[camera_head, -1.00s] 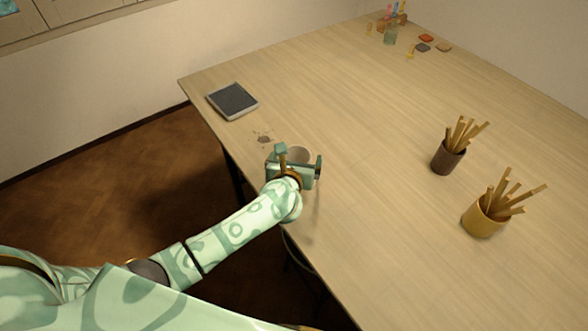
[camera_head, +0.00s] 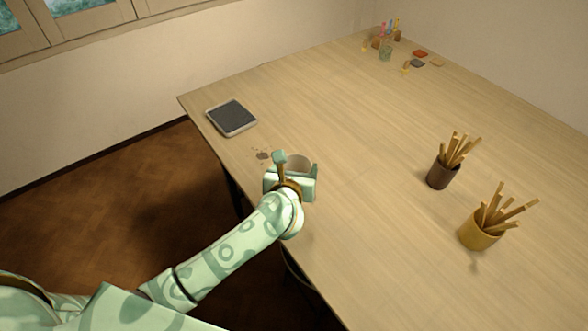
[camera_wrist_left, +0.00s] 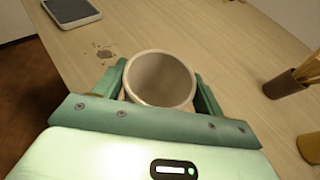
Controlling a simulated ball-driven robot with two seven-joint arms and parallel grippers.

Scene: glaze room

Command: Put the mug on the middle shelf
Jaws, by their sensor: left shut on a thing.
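A pale, whitish mug (camera_head: 298,162) is at the near left edge of the wooden table, partly hidden behind my left gripper (camera_head: 294,170). In the left wrist view the mug (camera_wrist_left: 160,80) is upright with its open mouth toward the camera and looks empty. The fingers of my left gripper (camera_wrist_left: 160,88) are on both sides of the mug and shut on it. I cannot tell whether the mug's base touches the table. No shelf is in view. My right gripper is not in view.
A tablet-like grey slab (camera_head: 231,117) lies on the table (camera_head: 340,110) near the left corner. A dark cup (camera_head: 440,174) and a yellow cup (camera_head: 478,235) hold wooden sticks at the right. The table's middle is clear.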

